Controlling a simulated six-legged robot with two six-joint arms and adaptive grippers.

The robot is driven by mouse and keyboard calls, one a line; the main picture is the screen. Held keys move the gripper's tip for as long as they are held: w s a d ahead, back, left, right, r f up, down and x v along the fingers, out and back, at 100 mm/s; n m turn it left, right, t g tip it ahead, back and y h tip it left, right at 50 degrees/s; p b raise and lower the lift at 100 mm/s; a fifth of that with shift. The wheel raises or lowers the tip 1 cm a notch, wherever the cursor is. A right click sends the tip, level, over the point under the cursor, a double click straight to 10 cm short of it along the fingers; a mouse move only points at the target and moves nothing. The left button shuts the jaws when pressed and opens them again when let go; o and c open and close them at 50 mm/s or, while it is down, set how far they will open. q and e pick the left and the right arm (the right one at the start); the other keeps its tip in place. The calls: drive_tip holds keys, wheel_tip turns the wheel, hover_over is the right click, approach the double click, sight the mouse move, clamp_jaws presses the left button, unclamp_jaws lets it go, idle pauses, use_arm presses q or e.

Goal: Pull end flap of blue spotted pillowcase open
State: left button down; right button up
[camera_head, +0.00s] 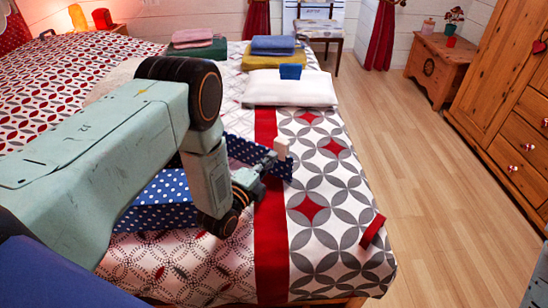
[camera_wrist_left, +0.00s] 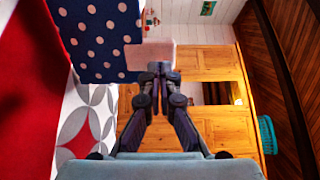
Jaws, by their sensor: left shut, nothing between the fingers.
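The blue pillowcase with white spots (camera_head: 160,204) lies on the bed, and my left arm hides much of its middle. Its right end (camera_head: 243,150) shows beyond the arm. In the left wrist view the spotted cloth (camera_wrist_left: 95,35) fills the upper left. A pale block-like tab (camera_head: 282,147) is at the cloth's right end; it also shows in the left wrist view (camera_wrist_left: 150,54). My left gripper (camera_head: 270,160) is shut and empty, with its tips close to the tab (camera_wrist_left: 158,70). I cannot tell whether they touch. My right gripper is not in view.
A white pillow (camera_head: 290,92) with a blue block (camera_head: 290,72) lies farther back, near folded cloths (camera_head: 272,46). A red block (camera_head: 373,231) sits at the bed's right edge. Wooden floor (camera_head: 440,190) is clear between bed and wardrobe (camera_head: 505,90).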

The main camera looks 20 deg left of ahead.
use_arm(q)
drive_tip(key=shift+w+d, duration=0.15)
drive_tip(key=shift+w, duration=1.1)
drive_tip(key=shift+d, duration=0.1)
drive_tip(key=shift+w+b, duration=0.15)
drive_tip(key=shift+b, duration=0.15)
